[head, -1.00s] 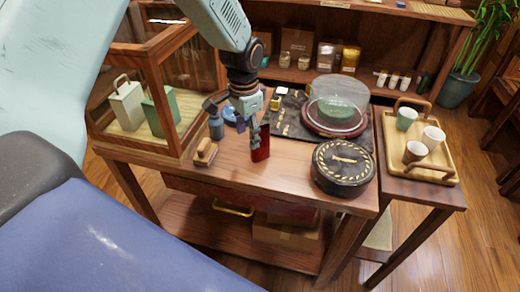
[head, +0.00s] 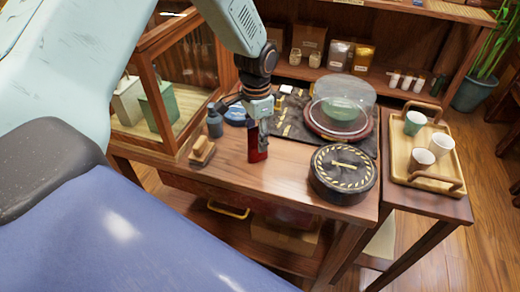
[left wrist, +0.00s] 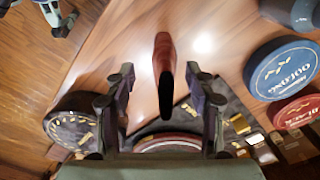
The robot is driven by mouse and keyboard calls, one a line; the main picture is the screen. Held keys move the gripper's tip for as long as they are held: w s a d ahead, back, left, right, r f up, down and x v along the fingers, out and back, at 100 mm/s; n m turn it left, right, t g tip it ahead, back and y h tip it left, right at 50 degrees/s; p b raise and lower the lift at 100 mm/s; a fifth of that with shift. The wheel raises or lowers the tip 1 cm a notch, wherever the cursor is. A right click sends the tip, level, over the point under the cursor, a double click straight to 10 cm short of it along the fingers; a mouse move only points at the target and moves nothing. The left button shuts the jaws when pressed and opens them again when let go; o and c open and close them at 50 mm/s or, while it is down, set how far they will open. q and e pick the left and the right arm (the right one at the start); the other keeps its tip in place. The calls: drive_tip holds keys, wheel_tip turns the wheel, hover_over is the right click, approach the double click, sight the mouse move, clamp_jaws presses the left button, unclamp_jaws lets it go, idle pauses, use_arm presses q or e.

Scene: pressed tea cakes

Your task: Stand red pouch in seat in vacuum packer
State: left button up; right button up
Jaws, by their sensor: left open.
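The red pouch (head: 258,146) stands upright on the wooden table, near its middle. In the left wrist view the pouch (left wrist: 164,68) shows as a narrow red-brown shape with a dark edge. My left gripper (head: 262,130) is low over the pouch. In the wrist view its open fingers (left wrist: 160,82) lie on either side of the pouch, with gaps on both sides. A round black unit with yellow marks (head: 342,170) stands to the right; I cannot tell whether it is the vacuum packer. No seat is clearly visible.
A clear dome on a round wooden base (head: 342,112) stands behind on a dark mat. A wooden-handled brush (head: 202,150) lies left of the pouch, near a glass case (head: 160,90). A cup tray (head: 400,160) is at right. The table front is clear.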

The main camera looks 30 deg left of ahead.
sight(257, 146)
use_arm(q)
drive_tip(key=f, duration=0.4)
drive_tip(key=shift+w+f+b, duration=0.25)
drive_tip(key=shift+w+b, duration=0.1)
drive_tip(key=shift+b, duration=0.05)
drive_tip(key=shift+w+a+f, duration=0.1)
drive_tip(key=shift+a+f, duration=0.05)
drive_tip(key=shift+f, duration=0.15)
drive_tip(key=shift+s+r, duration=0.2)
drive_tip(key=shift+c, duration=1)
drive_tip(key=shift+w+f, duration=0.15)
drive_tip(key=shift+w, duration=0.05)
drive_tip(key=c, duration=0.5)
drive_tip(key=shift+s, duration=0.15)
drive_tip(key=c, duration=0.4)
